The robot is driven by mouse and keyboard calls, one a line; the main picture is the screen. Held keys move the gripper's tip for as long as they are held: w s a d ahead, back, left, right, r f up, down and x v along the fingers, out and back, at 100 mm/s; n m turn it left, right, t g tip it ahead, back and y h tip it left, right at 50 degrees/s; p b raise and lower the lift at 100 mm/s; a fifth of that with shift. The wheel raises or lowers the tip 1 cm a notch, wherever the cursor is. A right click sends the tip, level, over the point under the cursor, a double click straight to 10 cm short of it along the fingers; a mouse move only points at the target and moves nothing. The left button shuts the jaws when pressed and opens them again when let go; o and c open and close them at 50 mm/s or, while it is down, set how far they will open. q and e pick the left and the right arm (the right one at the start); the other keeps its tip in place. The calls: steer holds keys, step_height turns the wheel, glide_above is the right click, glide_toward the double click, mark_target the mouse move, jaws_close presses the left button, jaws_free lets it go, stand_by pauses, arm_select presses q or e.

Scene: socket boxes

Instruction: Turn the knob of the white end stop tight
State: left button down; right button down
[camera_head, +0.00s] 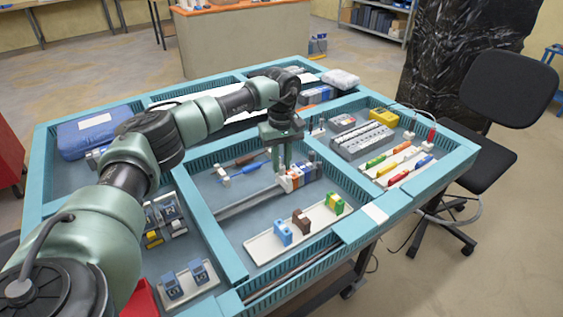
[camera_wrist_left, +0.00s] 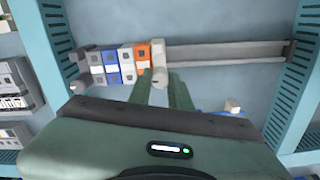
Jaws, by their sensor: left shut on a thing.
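The white end stop (camera_wrist_left: 158,52) sits on the metal rail (camera_wrist_left: 225,54), right of an orange terminal block (camera_wrist_left: 142,55) in the left wrist view. Its pale knob (camera_wrist_left: 160,77) points toward my gripper. My left gripper (camera_wrist_left: 161,84) is shut on the knob, one green finger on each side. In the head view my left gripper (camera_head: 283,166) points down at the left end of the block row (camera_head: 300,177); the end stop is small there and partly covered. Whether the knob is tight does not show. My right gripper is not in view.
A white tray (camera_head: 262,247) with blue, brown and green-yellow blocks lies in front of the rail. A blue-handled tool (camera_head: 246,168) lies left of the row. Teal dividers (camera_head: 215,240) border the compartment. Bare rail (camera_head: 243,203) extends to the left in the head view.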

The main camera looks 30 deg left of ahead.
mark_target(281, 165)
arm_select(q)
steer(key=c, duration=1.3)
jaws_free()
step_height(281, 165, up, 8)
steer(key=shift+b, duration=0.5)
